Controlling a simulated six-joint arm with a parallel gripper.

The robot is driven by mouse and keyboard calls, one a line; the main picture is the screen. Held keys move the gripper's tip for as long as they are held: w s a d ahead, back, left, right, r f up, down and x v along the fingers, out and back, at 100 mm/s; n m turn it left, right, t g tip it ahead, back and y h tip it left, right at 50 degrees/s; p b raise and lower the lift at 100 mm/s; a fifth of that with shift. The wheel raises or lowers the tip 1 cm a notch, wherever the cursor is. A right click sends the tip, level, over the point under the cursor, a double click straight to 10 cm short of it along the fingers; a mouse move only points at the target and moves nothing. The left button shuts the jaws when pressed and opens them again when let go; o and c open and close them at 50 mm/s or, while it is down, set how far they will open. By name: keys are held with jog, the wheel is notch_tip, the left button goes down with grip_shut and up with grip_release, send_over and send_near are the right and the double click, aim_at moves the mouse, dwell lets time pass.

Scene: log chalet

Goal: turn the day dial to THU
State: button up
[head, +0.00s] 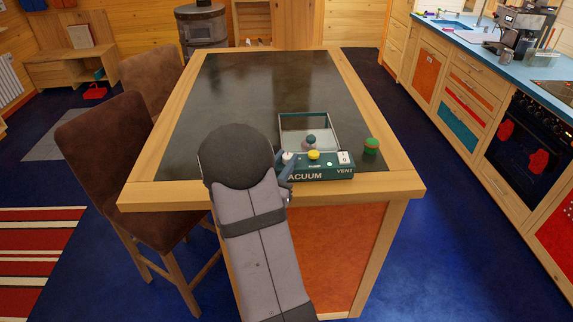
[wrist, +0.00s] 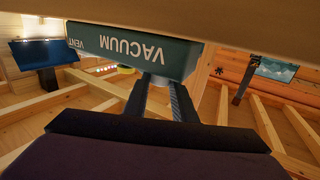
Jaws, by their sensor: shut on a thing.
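A green box (head: 322,174) marked VACUUM and VENT stands at the near edge of the table. Its top carries a white knob (head: 288,156) at the left, a yellow knob (head: 313,155) in the middle and a small white plate (head: 344,158) at the right. I see no dial with day names. My gripper (head: 287,166) is at the box's left end, at the white knob, and appears shut on it. In the wrist view the fingers (wrist: 162,84) reach up to the lettered face (wrist: 130,48), seen upside down; the held part is hidden there.
A shallow glass-like tray (head: 295,118) with a small grey-domed object (head: 310,142) is behind the knobs. A green and orange object (head: 371,145) stands right of the box. The dark tabletop (head: 260,85) beyond is clear. Brown chairs (head: 120,140) stand at the left.

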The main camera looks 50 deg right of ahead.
jog(key=m+g, duration=0.2)
jog(key=g, duration=0.1)
jog(key=w+m+g, duration=0.1)
jog(key=g, duration=0.1)
jog(key=shift+a+m+g+h+b, duration=0.1)
jog(key=shift+m+g+h+b, duration=0.25)
jog(key=shift+m+g+h, duration=0.05)
jog(key=shift+w+m+g, duration=0.15)
jog(key=shift+m+g, duration=0.95)
jog(key=shift+g, duration=0.6)
jog(key=shift+r+g+y, duration=0.1)
jog(key=shift+g+y, duration=0.2)
jog(key=o, duration=1)
jog(key=shift+o, duration=0.2)
